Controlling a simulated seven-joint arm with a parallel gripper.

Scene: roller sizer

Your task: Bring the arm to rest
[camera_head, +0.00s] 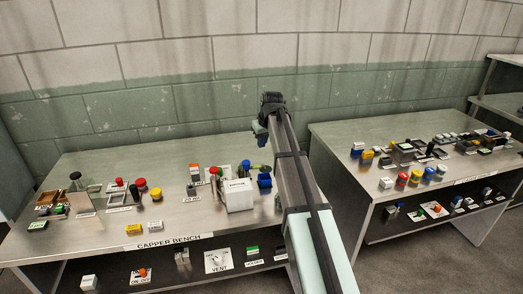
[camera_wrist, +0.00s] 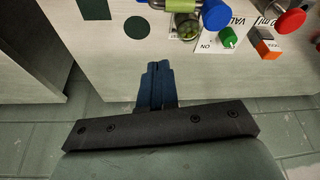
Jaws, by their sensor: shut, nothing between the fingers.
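My gripper (camera_head: 259,129) is at the far end of my raised arm, above the back right of the capper bench (camera_head: 90,249). In the wrist view my gripper (camera_wrist: 158,68) shows its dark blue fingers together, shut and empty. They point toward the bench, and nothing is seen touching them. My arm runs from the bottom of the head view up between the two benches and hides part of the capper bench's right side.
A white box (camera_head: 238,196) and a blue bin (camera_head: 264,181) stand close left of my arm. Red knobs (camera_head: 141,184) stand farther left. The right bench (camera_head: 345,168) carries several coloured caps and small boxes. A block wall (camera_head: 180,100) rises behind.

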